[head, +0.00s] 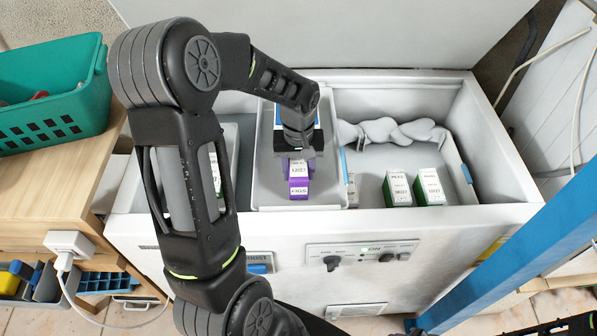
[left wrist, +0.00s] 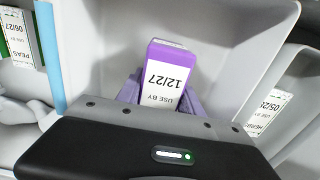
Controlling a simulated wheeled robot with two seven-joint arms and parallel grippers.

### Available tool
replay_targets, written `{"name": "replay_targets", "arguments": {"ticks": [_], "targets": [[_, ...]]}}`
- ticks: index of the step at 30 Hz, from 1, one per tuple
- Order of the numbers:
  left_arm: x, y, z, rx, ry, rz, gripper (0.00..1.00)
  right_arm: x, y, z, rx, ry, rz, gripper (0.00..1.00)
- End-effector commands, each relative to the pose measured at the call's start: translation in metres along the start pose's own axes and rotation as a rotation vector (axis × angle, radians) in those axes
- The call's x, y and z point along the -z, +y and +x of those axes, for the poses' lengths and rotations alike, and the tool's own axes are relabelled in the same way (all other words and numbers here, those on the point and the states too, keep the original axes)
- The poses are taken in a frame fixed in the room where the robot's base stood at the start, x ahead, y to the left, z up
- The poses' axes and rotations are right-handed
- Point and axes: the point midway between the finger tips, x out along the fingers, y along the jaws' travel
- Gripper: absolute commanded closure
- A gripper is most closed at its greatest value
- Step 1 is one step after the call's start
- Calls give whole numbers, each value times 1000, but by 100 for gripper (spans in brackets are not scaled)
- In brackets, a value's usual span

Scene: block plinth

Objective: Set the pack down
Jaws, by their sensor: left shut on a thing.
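A purple and white pack (head: 298,180) with a label is held by my left gripper (head: 298,157) over the light grey bin (head: 262,188) inside the white chest freezer. In the left wrist view the same pack (left wrist: 166,80) stands between the two fingers, its label reading "USE BY 12/27". The bin's pale inside (left wrist: 225,50) surrounds it there. The gripper is shut on the pack, and its body hides part of it. I cannot tell whether the pack's underside touches the bin floor.
Two green and white packs, one (head: 398,188) beside the other (head: 430,187), stand in the right compartment, near a blue-edged divider (head: 344,165). Another labelled pack (head: 215,172) stands left of the bin. A rolled white cloth (head: 390,132) lies behind. A teal basket (head: 50,95) sits far left.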

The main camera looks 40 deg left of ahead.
Motion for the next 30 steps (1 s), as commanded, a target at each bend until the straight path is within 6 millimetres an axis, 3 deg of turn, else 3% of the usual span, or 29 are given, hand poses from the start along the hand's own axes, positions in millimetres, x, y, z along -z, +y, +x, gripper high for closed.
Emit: {"name": "replay_targets", "arguments": {"ticks": [13,14,22,30], "targets": [[0,0,10,-1,1,0,100,0,2,4,0,0,0,53],[0,0,11,0,1,0,56,0,2,4,0,0,0,53],[0,0,10,0,0,0,35,0,1,3,0,0,0,53],[0,0,8,0,1,0,35,0,1,1,0,0,0,53]]}}
